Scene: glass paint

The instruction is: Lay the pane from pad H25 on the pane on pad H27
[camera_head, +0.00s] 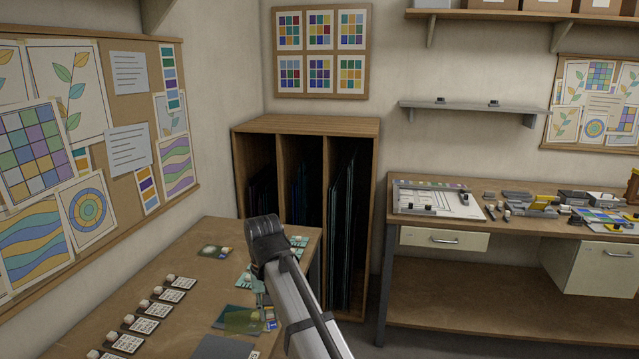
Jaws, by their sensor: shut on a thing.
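My gripper (264,311) is low over the left table, partly hidden behind my own arm. It is shut on a translucent olive-yellow pane (238,321), which looks flat; whether it touches anything below cannot be told. A small blue and red piece shows at the pane's right end by the gripper. Further back on the table, a small olive and teal pane (214,251) lies near the far left edge. Teal pieces with light markings show at the far right corner (299,242) and beside my arm (246,279). The pad labels H25 and H27 are not readable.
A row of several small cards with pale knobs (159,309) runs along the table's (190,267) left side. A grey flat sheet (222,347) lies at the front. A wooden rack (360,128) with dark sheets stands behind. A workbench (440,227) with tools is at right.

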